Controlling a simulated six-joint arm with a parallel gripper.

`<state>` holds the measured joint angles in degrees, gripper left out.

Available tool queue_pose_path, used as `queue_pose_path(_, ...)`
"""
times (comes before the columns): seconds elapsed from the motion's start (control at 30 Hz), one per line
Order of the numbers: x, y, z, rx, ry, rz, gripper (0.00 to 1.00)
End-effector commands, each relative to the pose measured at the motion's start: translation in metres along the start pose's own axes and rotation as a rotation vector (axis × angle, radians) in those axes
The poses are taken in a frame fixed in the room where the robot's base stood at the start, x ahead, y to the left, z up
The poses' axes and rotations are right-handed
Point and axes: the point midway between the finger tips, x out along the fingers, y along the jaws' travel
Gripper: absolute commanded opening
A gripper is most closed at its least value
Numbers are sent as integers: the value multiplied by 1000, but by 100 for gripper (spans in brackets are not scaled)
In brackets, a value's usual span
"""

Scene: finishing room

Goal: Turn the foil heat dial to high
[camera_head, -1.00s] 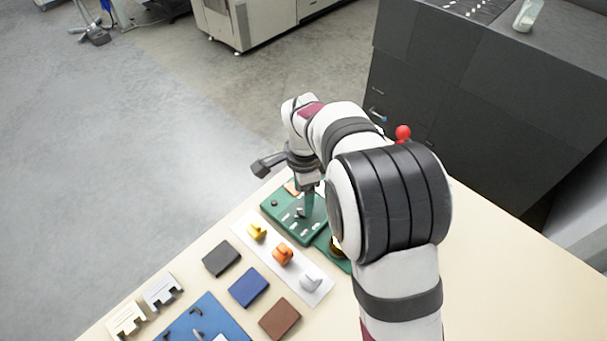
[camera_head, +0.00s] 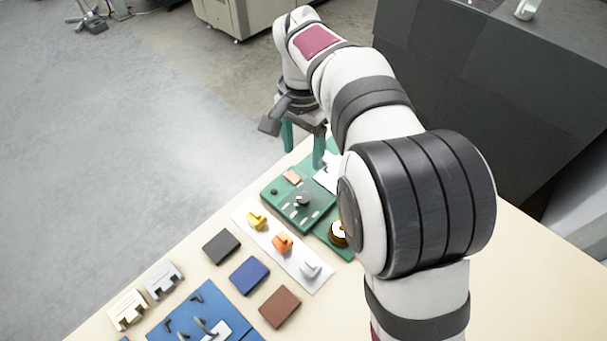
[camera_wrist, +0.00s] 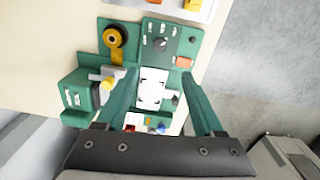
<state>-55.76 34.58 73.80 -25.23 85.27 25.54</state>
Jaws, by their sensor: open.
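The heat dial is a dark grey knob (camera_head: 303,199) with white marks around it, on a green panel (camera_head: 285,213) at the table's far edge. It also shows in the wrist view (camera_wrist: 163,43); its exact pointer direction is too small to tell. My gripper (camera_head: 304,160) is open and empty, with teal fingers, above and behind the panel, clear of the dial. In the wrist view the fingers (camera_wrist: 166,82) are spread over a white plate (camera_wrist: 152,90) with dark corner marks, and the dial lies beyond the fingertips.
Beside the dial panel is a round yellow and black reel (camera_wrist: 115,37). A green block with a yellow knob (camera_wrist: 82,92) stands near the left finger. A white strip (camera_head: 250,239) bears yellow, orange and white pieces. Dark, blue and brown blocks (camera_head: 249,275) lie nearer me, by a blue mat (camera_head: 170,326).

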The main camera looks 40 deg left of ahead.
Motion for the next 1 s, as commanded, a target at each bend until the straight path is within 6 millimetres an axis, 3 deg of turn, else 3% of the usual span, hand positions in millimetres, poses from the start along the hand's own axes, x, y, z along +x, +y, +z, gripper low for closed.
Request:
queue_pose_path(0.1,2,-1,-1,-190,-2,6,69)
queue_pose_path(0.17,8,-1,-1,-219,-4,8,69)
queue_pose_path(0.27,30,0,0,-220,-5,9,69)
queue_pose_path(0.5,103,0,0,-217,-6,9,69)
queue_pose_path(0.7,145,0,-1,-217,-3,8,69)
queue_pose_path(1.0,159,0,-1,-216,-2,6,69)
